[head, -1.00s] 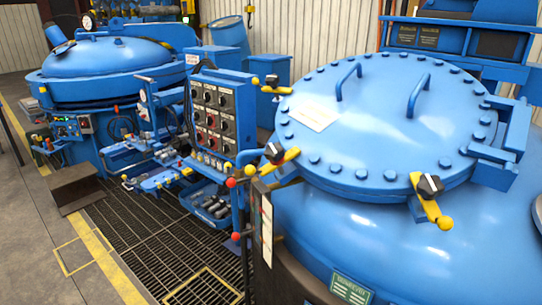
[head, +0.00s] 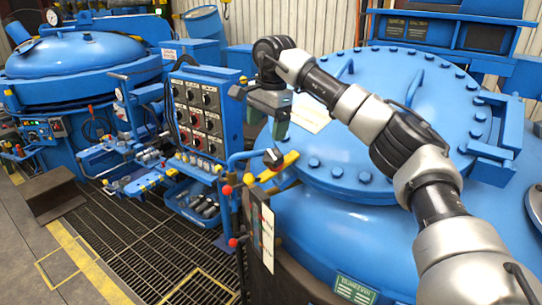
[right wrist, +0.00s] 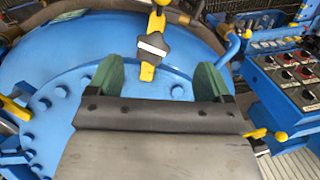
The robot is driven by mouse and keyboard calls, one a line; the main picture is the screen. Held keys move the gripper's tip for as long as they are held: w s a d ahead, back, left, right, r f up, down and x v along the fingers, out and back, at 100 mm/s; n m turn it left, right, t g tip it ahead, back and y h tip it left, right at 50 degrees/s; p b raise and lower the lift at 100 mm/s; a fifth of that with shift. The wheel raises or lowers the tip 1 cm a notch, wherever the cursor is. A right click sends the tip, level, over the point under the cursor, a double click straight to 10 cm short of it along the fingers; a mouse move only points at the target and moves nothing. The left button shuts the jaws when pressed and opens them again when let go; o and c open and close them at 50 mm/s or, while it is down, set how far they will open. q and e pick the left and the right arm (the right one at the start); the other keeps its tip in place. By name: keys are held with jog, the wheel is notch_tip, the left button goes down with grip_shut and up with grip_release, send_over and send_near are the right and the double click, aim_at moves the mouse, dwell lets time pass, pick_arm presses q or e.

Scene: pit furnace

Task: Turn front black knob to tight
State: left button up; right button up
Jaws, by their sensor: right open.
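A black star-shaped knob (head: 273,157) on a yellow clamp (head: 284,163) sits at the left rim of the round blue lid (head: 400,120). In the right wrist view, a black knob (right wrist: 153,46) with a white bar on its top stands on a yellow clamp beyond the fingertips, between their lines. My right gripper (head: 277,118) is open and empty, its green fingers pointing down above the lid's left edge; it also shows in the right wrist view (right wrist: 160,72). The fingers look apart from the knob. My right arm hides the lid's near right clamp. My left gripper is out of view.
A control panel (head: 203,115) with several knobs stands left of the lid. Red and yellow ball-ended levers (head: 227,190) are close by the vessel's left side. Two lid handles (head: 415,88) stick up. Grated floor (head: 130,245) lies at lower left.

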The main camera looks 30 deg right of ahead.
aim_at(271, 155)
jog(key=shift+s+d+r+h, duration=0.35)
jog(key=shift+s+d+h, duration=0.1)
jog(key=shift+d, duration=0.25)
jog(key=f+p, duration=0.1)
jog(key=f, duration=0.2)
jog(key=f+p, duration=0.1)
jog(key=f, duration=0.2)
jog(key=w+f+p, duration=0.1)
jog(key=f, duration=0.2)
jog(key=shift+a+f, duration=0.1)
jog(key=shift+f, duration=0.5)
jog(key=shift+c, duration=0.4)
